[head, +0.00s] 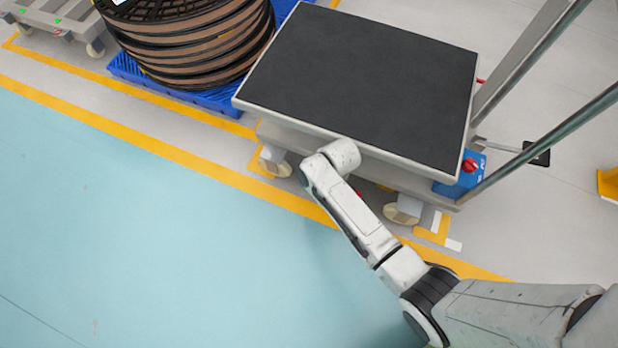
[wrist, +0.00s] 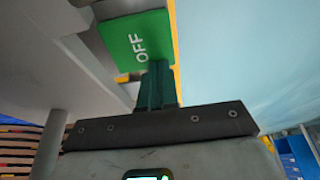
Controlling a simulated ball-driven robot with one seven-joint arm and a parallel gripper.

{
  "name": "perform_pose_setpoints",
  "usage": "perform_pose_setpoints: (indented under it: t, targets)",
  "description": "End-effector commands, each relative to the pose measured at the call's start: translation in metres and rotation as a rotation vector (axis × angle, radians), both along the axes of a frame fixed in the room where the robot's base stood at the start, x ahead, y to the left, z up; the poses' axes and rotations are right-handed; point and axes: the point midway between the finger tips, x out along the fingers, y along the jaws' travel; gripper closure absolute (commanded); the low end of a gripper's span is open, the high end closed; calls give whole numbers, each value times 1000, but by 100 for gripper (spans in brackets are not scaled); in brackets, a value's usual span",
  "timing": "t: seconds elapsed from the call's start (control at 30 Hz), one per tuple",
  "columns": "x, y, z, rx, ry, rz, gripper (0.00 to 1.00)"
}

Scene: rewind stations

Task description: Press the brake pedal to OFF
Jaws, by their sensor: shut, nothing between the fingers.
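The green brake pedal plate (wrist: 138,40) with white OFF lettering shows at the upper middle of the wrist view, under the cart. My gripper (wrist: 158,68) is shut and empty, its dark fingers pointing at the pedal's near edge. The fingertips overlap the plate in the picture; I cannot tell whether they touch it. In the head view my arm reaches to the near edge of the black-topped cart (head: 365,85), and my gripper and the OFF plate are hidden there.
A blue box with a red knob (head: 470,165) sits at the cart's right corner. Casters (head: 403,212) stand below the near edge. A spool stack (head: 195,45) rests on a blue pallet (head: 225,98) at the left. The pale blue floor (head: 130,220) in front is clear.

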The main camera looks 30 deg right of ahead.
Motion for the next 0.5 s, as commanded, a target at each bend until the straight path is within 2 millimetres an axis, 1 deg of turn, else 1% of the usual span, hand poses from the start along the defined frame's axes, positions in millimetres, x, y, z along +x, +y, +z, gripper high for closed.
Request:
perform_pose_setpoints:
  t: [0.17, 0.5]
  targets:
    - [5, 4, -4, -47, 63, 3, 100]
    - [14, 10, -25, -183, 248, 3, 100]
